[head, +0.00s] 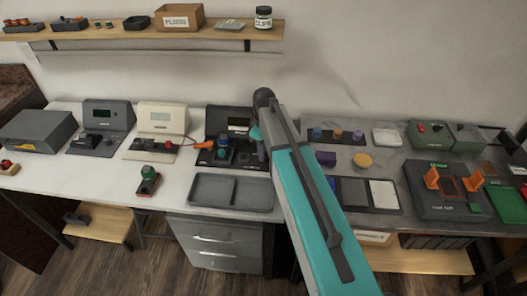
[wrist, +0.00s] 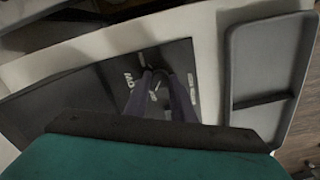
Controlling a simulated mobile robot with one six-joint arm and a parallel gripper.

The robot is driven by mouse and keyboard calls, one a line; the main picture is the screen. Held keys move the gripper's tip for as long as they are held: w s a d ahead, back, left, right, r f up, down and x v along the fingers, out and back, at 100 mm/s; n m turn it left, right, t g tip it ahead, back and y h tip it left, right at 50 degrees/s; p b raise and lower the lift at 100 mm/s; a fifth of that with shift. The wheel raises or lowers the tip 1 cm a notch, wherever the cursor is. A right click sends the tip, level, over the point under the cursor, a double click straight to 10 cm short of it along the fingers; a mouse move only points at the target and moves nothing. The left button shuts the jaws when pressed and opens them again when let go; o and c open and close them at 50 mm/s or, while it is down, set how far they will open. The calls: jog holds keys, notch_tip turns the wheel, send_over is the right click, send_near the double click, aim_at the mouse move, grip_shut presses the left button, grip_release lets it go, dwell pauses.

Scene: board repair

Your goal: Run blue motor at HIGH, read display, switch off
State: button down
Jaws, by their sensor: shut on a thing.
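The blue motor (head: 223,143) sits on a black test station (head: 221,158) on the white bench in the head view. The station's upright back has a small display (head: 238,124); its reading is too small to make out. My gripper (head: 260,151) is at the station's right side, right of the motor. In the wrist view my gripper (wrist: 158,84) is over the dark panel (wrist: 85,92) with white lettering, part of which looks like "LOW". Its fingers are close together on a small switch knob (wrist: 156,86), mostly hidden between them. The knob's exact setting cannot be told.
A grey divided tray (head: 217,192) lies in front of the station and shows in the wrist view (wrist: 229,70). A cream station (head: 162,118) and a grey station (head: 108,117) stand to the left. A shelf (head: 130,31) hangs above.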

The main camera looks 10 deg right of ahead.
jog(key=shift+w+n, duration=0.1)
jog(key=shift+n, duration=0.5)
jog(key=c, duration=1.5)
grip_release()
jog(key=shift+r, duration=0.15)
jog(key=shift+r+b, duration=1)
jog(key=shift+r, duration=5.8)
jog(key=shift+f, duration=0.1)
